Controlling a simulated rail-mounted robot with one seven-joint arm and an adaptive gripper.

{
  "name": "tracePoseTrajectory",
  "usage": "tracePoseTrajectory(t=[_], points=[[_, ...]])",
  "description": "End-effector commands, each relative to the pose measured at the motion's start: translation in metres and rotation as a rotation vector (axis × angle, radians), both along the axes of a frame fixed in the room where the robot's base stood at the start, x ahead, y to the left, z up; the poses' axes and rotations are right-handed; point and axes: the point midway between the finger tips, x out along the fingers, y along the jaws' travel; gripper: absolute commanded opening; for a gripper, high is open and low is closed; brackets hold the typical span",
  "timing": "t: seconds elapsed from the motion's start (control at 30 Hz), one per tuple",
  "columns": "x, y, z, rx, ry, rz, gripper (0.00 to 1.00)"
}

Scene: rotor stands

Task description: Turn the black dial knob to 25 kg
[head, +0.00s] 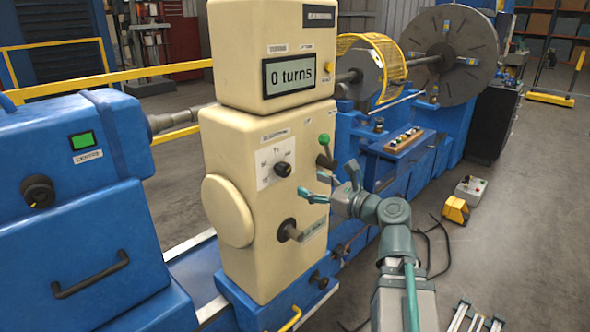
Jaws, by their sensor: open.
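A black dial knob (283,169) sits on a white scale plate (266,172) on the front of the cream housing (225,150). The plate's markings are too small to read, so I cannot tell where the knob points. My gripper (317,186) is open and empty, with teal fingers pointing left. In the picture it is just right of and slightly below the knob, apart from it. Another black knob (38,192) is on the blue cabinet at the left.
A green-tipped lever (324,145) is close above my gripper. The display (290,73) reads "0 turns". A large disc rotor (455,55) stands at the back right. Floor at the right is partly clear, with a yellow pedal (456,209).

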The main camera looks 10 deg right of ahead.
Motion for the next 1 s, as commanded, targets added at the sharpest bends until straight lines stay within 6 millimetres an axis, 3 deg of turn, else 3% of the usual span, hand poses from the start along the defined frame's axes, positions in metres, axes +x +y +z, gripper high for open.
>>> tracePoseTrajectory(t=[0.13, 0.37, 1.0], points=[[0.000, 0.000, 0.008, 0.196, 0.080, -0.002, 0.68], [0.007, 0.003, 0.008, 0.270, 0.129, -0.005, 0.68], [0.085, 0.053, 0.008, 0.265, 0.129, -0.005, 0.68]])
